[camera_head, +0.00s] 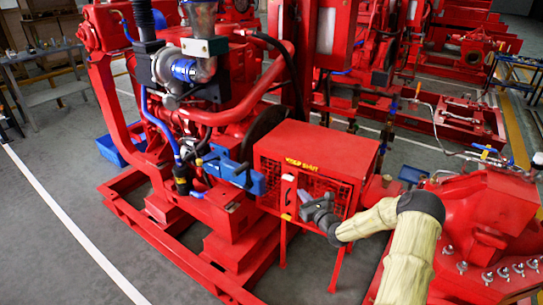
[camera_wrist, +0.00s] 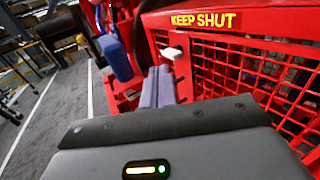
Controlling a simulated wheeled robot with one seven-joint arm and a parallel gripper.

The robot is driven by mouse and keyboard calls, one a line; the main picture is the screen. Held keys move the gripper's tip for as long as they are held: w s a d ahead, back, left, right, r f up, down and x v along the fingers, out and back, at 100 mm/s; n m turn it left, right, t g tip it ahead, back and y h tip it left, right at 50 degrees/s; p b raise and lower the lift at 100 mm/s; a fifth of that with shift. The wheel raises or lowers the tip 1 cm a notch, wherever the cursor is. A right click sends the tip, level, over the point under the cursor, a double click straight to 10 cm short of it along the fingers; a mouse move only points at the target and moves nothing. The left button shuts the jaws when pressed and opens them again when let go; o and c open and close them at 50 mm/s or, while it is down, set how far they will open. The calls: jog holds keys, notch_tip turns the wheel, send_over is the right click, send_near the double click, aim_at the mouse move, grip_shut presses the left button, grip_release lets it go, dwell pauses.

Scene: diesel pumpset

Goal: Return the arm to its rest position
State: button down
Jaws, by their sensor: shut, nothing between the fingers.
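My gripper (camera_head: 304,197) is shut and empty. In the head view it is at the end of my beige-sleeved arm, in front of the red mesh guard box (camera_head: 315,150) marked "KEEP SHUT". In the wrist view the grey fingers of my gripper (camera_wrist: 159,72) lie together and point towards the left edge of the guard box (camera_wrist: 215,20). A small white latch or handle (camera_wrist: 172,52) shows just beyond the fingertips. It also shows on the box front in the head view (camera_head: 289,180). I cannot tell whether the fingers touch it.
The red diesel engine (camera_head: 215,120) stands on its skid (camera_head: 170,235) left of the guard box. A red bolted pump casing (camera_head: 490,220) is close to my arm on the right. A workbench (camera_head: 45,55) is at the far left. The grey floor (camera_head: 50,240) at left is clear.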

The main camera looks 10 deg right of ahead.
jog(key=s+a+r+n+g+y, duration=0.2)
jog(key=s+a+n+g+y, duration=0.2)
jog(key=a+n, duration=0.3)
jog(key=s+a+r+n+g+y, duration=0.25)
jog(key=s+a+n+g, duration=0.2)
jog(key=a, duration=0.55)
jog(key=s+a+n+g+h, duration=0.2)
jog(key=s+n+g, duration=0.2)
jog(key=s+n, duration=0.3)
jog(key=s+a+n+g+h, duration=0.25)
jog(key=s+n+g, duration=0.2)
jog(key=s, duration=0.55)
jog(key=s+d+r+n+t+h, duration=0.2)
jog(key=s+d+r+n+h, duration=0.45)
jog(key=s+n, duration=0.4)
jog(key=w+p+v, duration=0.2)
jog(key=p+v, duration=0.8)
jog(key=w+d+r+p+v, duration=0.1)
jog(key=w+p+v, duration=0.1)
jog(key=p+v, duration=0.9)
jog(key=shift+w+a+r, duration=0.25)
jog(key=shift+w+a, duration=0.15)
jog(key=shift+w, duration=0.15)
jog(key=shift+y, duration=0.25)
